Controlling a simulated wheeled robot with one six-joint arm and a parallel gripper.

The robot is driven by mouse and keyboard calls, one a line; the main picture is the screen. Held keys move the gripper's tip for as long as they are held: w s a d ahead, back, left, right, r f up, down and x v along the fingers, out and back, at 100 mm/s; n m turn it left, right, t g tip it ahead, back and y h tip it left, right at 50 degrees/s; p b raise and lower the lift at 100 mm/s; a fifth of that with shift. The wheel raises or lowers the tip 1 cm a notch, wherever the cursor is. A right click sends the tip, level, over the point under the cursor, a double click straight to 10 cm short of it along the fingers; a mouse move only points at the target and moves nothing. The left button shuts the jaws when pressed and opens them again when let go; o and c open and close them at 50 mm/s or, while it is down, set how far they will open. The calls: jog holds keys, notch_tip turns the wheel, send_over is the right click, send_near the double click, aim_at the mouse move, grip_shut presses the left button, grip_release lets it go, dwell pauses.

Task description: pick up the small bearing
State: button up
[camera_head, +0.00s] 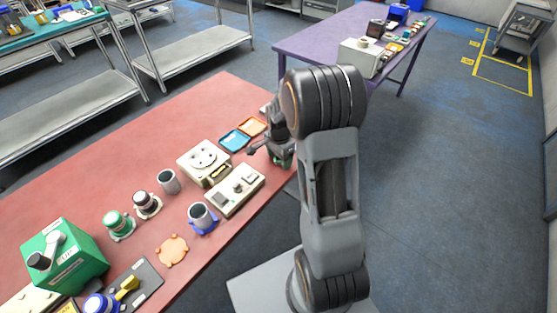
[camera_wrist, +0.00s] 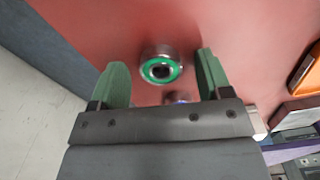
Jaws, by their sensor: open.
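In the wrist view, a round metal bearing with a green ring and dark centre (camera_wrist: 160,69) lies on the red table. I cannot tell for sure which is the small bearing. My gripper (camera_wrist: 162,60) is open, its green fingers on either side of the green-ringed bearing in the picture, with visible gaps and no contact. In the head view, my gripper (camera_head: 280,158) is over the red table's right edge; both bearings are hidden there.
An orange tray (camera_head: 252,126) and a blue tray (camera_head: 235,140) are beside my gripper; the orange one also shows in the wrist view (camera_wrist: 304,72). Cream devices (camera_head: 236,189) stand nearby on the red table (camera_head: 120,150). Cups and a green box (camera_head: 68,262) are farther left.

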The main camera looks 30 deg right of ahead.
jog(key=shift+c, duration=0.3)
jog(key=c, duration=0.9)
jog(key=shift+c, duration=0.3)
jog(key=shift+r, duration=0.1)
